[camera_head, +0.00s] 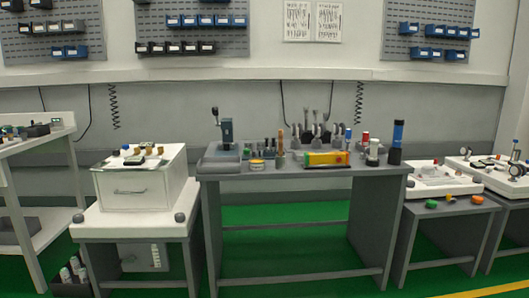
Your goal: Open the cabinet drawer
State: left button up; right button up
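A small white cabinet (175,180) stands on a grey-legged stand (187,228) left of centre. Its front drawer (128,202) carries a thin horizontal handle (130,191) and looks shut. Several small objects (140,153) lie on top of the cabinet. Neither of my grippers is in view.
A grey workbench (300,172) holding tools, bottles and a yellow-red item stands right of the cabinet. A white table (35,143) is at the left, with a dark bin (72,276) on the floor beside it. Smaller tables (450,209) stand at the right. Green floor shows in front.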

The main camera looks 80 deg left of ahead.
aim_at(128, 190)
jog(key=u, duration=1.2)
jog(key=j+u, duration=0.2)
jog(key=u, duration=0.25)
jog(key=j+u, duration=0.2)
jog(key=u, duration=0.25)
jog(key=i+j+u, duration=0.1)
jog(key=u, duration=0.35)
jog(key=i+j+u, duration=0.1)
jog(key=j+u, duration=0.15)
jog(key=u, duration=0.2)
jog(key=i+j+u, duration=0.1)
jog(key=u, duration=0.35)
jog(key=i+j, duration=0.6)
jog(key=i+u, duration=0.05)
jog(key=i, duration=0.05)
